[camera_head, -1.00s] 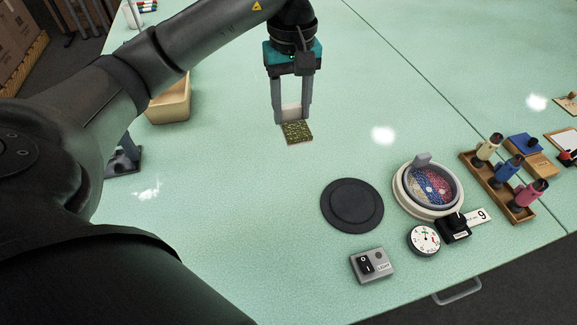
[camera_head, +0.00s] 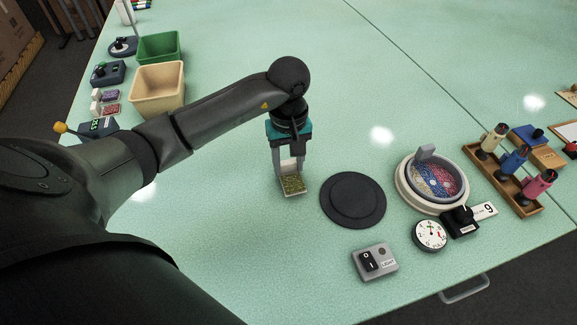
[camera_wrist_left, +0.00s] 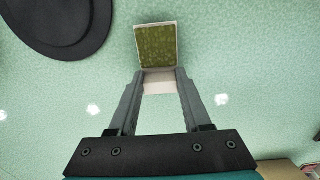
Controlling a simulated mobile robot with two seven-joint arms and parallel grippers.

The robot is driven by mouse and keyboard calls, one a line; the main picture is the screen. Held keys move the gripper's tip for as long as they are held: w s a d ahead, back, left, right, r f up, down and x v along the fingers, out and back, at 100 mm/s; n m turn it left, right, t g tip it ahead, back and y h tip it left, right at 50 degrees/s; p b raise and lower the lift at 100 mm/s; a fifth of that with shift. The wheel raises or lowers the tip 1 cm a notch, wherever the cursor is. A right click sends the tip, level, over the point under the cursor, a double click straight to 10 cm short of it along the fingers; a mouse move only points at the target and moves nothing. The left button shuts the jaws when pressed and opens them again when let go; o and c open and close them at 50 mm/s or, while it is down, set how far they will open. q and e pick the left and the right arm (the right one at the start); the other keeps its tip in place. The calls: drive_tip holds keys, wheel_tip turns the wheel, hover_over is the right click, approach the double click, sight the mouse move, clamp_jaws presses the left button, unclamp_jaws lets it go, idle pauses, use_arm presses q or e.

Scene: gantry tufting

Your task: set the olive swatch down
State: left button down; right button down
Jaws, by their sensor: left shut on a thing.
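The olive swatch (camera_head: 292,185) is a small square with a mottled olive face and a pale edge. My left gripper (camera_head: 290,165) is shut on its pale tab and points down, left of the round dark disc. In the left wrist view the swatch (camera_wrist_left: 156,43) extends beyond the fingertips, and the pale tab lies between the two fingers (camera_wrist_left: 160,80). I cannot tell whether the swatch touches the table (camera_head: 230,240) or hangs just above it. My right gripper is not in view.
The flat dark disc (camera_head: 353,199) lies just right of the swatch. Beyond it are a round device with coloured beads (camera_head: 432,182), a dial (camera_head: 430,235), a light switch box (camera_head: 374,261) and a wooden rack (camera_head: 503,179). Beige (camera_head: 158,90) and green (camera_head: 158,46) bins stand at left.

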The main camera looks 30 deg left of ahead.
use_arm(q)
drive_tip(key=shift+f, duration=0.45)
drive_tip(key=shift+f, duration=0.15)
drive_tip(key=shift+c, duration=1.8)
unclamp_jaws()
